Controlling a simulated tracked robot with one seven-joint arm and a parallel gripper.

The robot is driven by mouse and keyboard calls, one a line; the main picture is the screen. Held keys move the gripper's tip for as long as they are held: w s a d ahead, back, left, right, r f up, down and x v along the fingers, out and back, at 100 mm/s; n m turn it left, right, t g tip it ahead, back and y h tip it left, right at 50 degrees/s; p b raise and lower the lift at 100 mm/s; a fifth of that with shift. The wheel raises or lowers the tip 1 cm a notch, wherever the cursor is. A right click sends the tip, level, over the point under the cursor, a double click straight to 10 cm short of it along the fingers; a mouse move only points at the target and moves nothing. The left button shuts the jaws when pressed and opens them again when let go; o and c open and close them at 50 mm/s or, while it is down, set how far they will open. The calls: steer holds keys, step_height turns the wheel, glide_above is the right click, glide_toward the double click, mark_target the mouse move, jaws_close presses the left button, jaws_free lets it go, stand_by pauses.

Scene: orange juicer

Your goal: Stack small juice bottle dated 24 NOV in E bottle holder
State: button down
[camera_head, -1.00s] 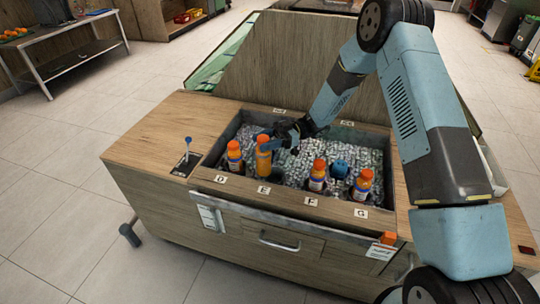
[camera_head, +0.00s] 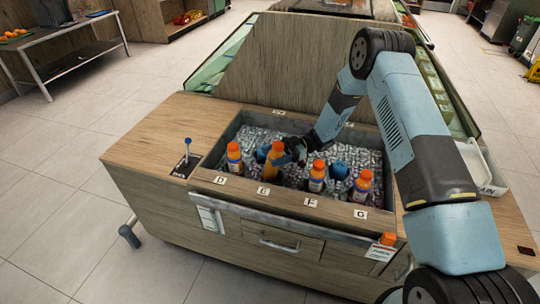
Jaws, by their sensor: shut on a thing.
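My gripper (camera_head: 290,151) is shut on a small orange juice bottle (camera_head: 266,157) with an orange cap. It holds the bottle in the ice bin, behind the E label (camera_head: 263,190). The bottle looks tilted a little, its cap to the right. The date on it is too small to read. The E holder itself is hidden, and I cannot tell whether the bottle is seated in it.
Similar bottles stand behind D (camera_head: 234,158), F (camera_head: 317,176) and G (camera_head: 361,186), close on both sides. A blue holder (camera_head: 339,170) shows in the ice (camera_head: 260,135). A blue-topped lever (camera_head: 187,145) stands on the wooden counter (camera_head: 150,138) at left.

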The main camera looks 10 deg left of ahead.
steer(key=c, duration=0.5)
jaws_free()
steer(key=shift+s+a+f, duration=0.1)
steer(key=shift+f, duration=0.2)
steer(key=shift+r, duration=0.1)
